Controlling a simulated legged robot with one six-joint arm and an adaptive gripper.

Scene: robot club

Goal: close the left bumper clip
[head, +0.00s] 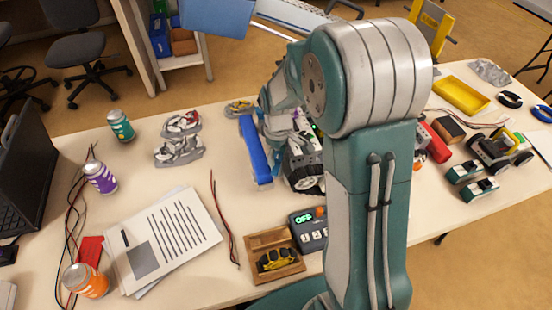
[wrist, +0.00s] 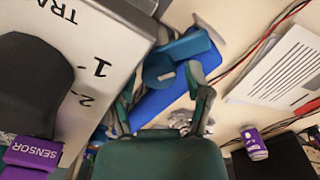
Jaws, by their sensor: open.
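A long blue bumper (head: 254,150) lies along the left side of a small white wheeled robot (head: 303,165) on the table. In the wrist view the bumper (wrist: 165,103) runs behind my fingers. A blue piece with a rounded end (wrist: 158,68) and a raised arm (wrist: 190,45) sits at the bumper's far part; I cannot tell for certain that it is the left clip or how far it stands open. My gripper (wrist: 164,106) is open and empty, its fingers spread in front of the bumper, short of the rounded piece. In the head view my arm hides much of the robot.
Papers (head: 165,240), wires (head: 222,215), a wooden box (head: 275,277) and a control box (head: 308,230) lie nearby.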

